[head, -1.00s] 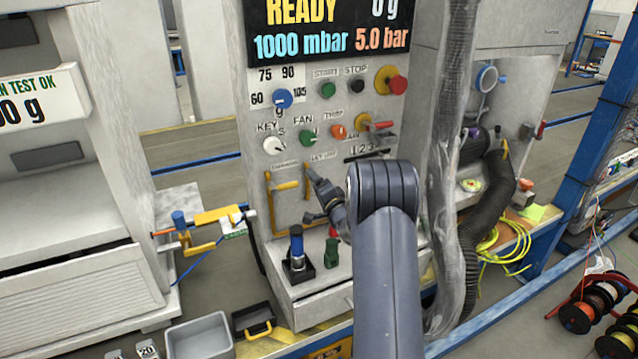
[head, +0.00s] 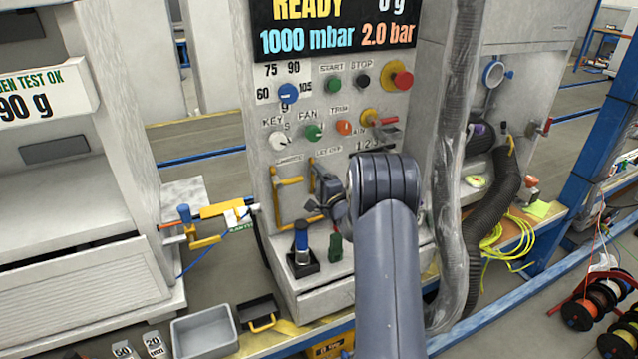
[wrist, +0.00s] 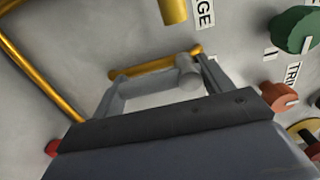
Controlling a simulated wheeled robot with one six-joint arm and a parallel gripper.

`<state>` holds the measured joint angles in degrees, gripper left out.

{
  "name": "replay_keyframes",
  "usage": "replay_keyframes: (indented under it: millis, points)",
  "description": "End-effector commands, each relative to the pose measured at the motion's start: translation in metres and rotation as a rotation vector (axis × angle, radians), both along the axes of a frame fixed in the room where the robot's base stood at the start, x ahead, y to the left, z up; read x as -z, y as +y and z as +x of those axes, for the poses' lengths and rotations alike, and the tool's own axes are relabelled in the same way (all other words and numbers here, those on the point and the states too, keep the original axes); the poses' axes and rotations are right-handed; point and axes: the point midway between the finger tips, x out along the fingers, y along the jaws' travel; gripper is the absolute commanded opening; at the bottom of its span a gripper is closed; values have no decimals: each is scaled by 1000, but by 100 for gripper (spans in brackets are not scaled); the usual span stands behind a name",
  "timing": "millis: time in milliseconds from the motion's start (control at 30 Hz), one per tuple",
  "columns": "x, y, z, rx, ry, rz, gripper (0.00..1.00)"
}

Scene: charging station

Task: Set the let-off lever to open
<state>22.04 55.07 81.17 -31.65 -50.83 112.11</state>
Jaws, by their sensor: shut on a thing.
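The let-off lever is a yellow bar, mostly hidden by my gripper in the head view; a yellow part shows at its upper left (head: 312,161). In the wrist view its yellow bar (wrist: 150,67) runs across between the fingertips, beside a grey cylinder (wrist: 188,76). My gripper (wrist: 160,70) is shut on the lever, one finger at each side; in the head view it (head: 320,193) is at the panel face below the let-off label (head: 328,153). The pressure display (head: 387,35) reads 2.0 bar.
A yellow handle (head: 275,200) stands just left of the lever. Below are a blue-topped knob (head: 301,237) and a green knob (head: 335,248). Key, fan and trim knobs are above. A thick hose (head: 455,170) hangs to the right of my arm.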

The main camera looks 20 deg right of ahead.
Motion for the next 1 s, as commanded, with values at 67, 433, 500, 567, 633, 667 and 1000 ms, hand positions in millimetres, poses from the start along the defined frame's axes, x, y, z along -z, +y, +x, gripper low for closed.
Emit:
replay_keyframes:
  millis: [67, 433, 500, 567, 633, 667, 1000]
  points:
    - [1, 0, 0, 1, 1, 5, 34]
    - [0, 0, 0, 1, 1, 2, 96]
    - [0, 0, 0, 0, 0, 2, 96]
    - [0, 0, 0, 0, 0, 2, 96]
    - [0, 0, 0, 0, 0, 1, 96]
    - [0, 0, -1, 1, 0, 1, 96]
    - [1, -2, -42, 2, 1, 0, 96]
